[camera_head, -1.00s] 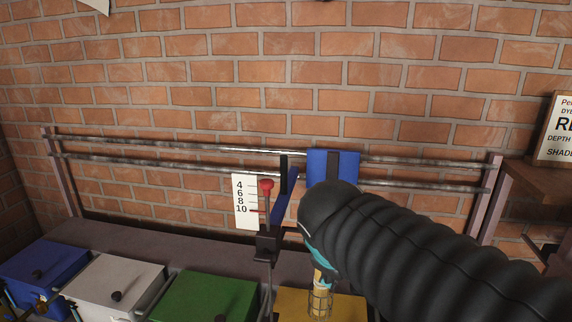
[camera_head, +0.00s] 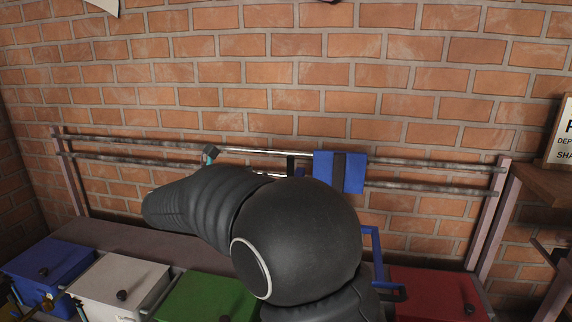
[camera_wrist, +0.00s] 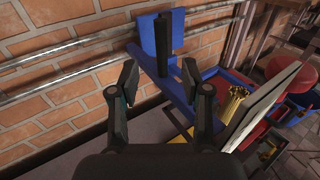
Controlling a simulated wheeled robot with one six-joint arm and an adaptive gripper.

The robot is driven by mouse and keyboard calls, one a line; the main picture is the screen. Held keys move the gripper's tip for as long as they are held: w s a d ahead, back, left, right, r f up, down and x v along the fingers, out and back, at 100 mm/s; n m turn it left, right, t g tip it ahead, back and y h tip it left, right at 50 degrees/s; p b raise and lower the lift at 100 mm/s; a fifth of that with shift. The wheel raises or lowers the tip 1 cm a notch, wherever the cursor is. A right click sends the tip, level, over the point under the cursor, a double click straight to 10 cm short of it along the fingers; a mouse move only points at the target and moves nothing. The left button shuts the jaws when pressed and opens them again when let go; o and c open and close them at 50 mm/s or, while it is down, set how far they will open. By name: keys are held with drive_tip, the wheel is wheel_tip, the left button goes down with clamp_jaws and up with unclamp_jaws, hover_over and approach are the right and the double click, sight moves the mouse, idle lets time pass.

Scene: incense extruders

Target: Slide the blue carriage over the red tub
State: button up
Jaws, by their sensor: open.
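The blue carriage (camera_head: 325,172) hangs on two horizontal metal rails, right of their middle, in the head view. The red tub (camera_head: 435,292) stands at the lower right, right of the carriage. My arm covers the carriage's lower middle. In the wrist view, my gripper (camera_wrist: 160,77) is open and empty. Its fingers are spread in front of the carriage (camera_wrist: 180,108), with the carriage's blue bar and black upright (camera_wrist: 163,40) beyond the gap. I cannot tell whether they touch. In the head view most of the gripper is hidden by my arm.
Blue (camera_head: 48,270), white (camera_head: 118,282) and green (camera_head: 208,298) tubs stand in a row at the left. A bundle of golden sticks (camera_wrist: 236,100) and a pale board (camera_wrist: 268,105) are right of my gripper. A brick wall backs the rails.

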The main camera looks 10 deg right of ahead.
sight(290, 164)
drive_tip(key=shift+h, duration=0.4)
drive_tip(key=x, duration=0.4)
drive_tip(key=f+x, duration=0.1)
drive_tip(key=x, duration=0.8)
drive_tip(key=shift+w+d+f, duration=0.15)
drive_tip(key=shift+w+d, duration=0.05)
drive_tip(key=shift+w, duration=0.1)
drive_tip(key=shift+c, duration=0.2)
clamp_jaws()
